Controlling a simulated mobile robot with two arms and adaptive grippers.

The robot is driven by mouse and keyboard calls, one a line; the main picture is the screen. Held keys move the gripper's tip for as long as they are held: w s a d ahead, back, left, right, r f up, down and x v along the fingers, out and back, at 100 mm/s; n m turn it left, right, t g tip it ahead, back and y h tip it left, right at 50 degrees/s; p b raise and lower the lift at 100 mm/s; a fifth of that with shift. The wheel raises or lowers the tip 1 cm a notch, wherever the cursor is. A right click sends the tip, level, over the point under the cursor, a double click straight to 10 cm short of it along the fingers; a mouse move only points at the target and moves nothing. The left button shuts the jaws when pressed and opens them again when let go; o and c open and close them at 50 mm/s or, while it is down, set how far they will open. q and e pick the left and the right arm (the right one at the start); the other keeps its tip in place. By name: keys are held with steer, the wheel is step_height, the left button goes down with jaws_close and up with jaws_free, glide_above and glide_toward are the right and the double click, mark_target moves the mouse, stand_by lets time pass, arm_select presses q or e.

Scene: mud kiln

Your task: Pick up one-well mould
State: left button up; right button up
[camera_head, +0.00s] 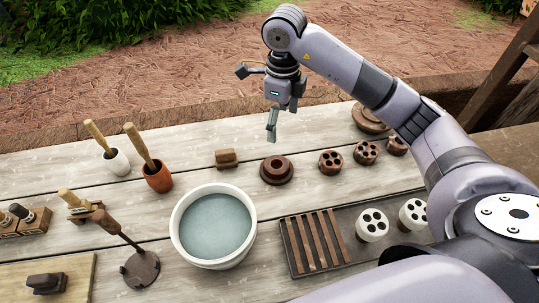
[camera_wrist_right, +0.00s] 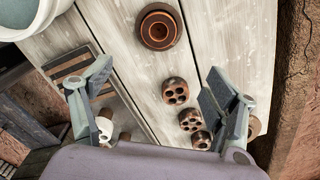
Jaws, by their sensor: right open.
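The one-well mould (camera_head: 276,181) is a round, dark brown piece with a wide base and a single hole. It stands on the plank table, behind and right of the white water bowl. It also shows at the top of the wrist view as a brown ring (camera_wrist_right: 158,43), ahead of my right fingers and apart from them. My right gripper (camera_head: 272,131) hangs in the air above the back of the table, fingers downward. In the wrist view the right gripper (camera_wrist_right: 157,78) is open, its fingers wide apart with nothing between them. My left gripper is out of view.
Brown multi-hole moulds (camera_head: 330,162) stand right of the one-well mould. White multi-hole moulds (camera_head: 371,224) stand beside a slatted rack (camera_head: 313,243) in front. A small brown block (camera_head: 227,158) lies to its left. The white bowl (camera_head: 179,237) is near.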

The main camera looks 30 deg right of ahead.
step_height(320, 180, down, 5)
steer(key=p, duration=0.2)
glide_above(277, 164)
steer(key=f, duration=0.6)
steer(key=shift+s+d, duration=0.2)
steer(key=shift+f, duration=0.2)
steer(key=f, duration=0.1)
steer(key=f+p, duration=0.1)
steer(key=f, duration=0.1)
steer(key=f+p, duration=0.1)
steer(key=shift+w+a+f, duration=0.2)
steer(key=shift+a+f, duration=0.05)
steer(key=shift+f, duration=0.45)
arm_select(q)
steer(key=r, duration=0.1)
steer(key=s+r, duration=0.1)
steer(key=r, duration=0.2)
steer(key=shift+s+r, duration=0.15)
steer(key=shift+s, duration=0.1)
arm_select(e)
steer(key=shift+c, duration=0.2)
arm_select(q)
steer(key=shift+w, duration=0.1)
arm_select(e)
steer(key=c, duration=1.4)
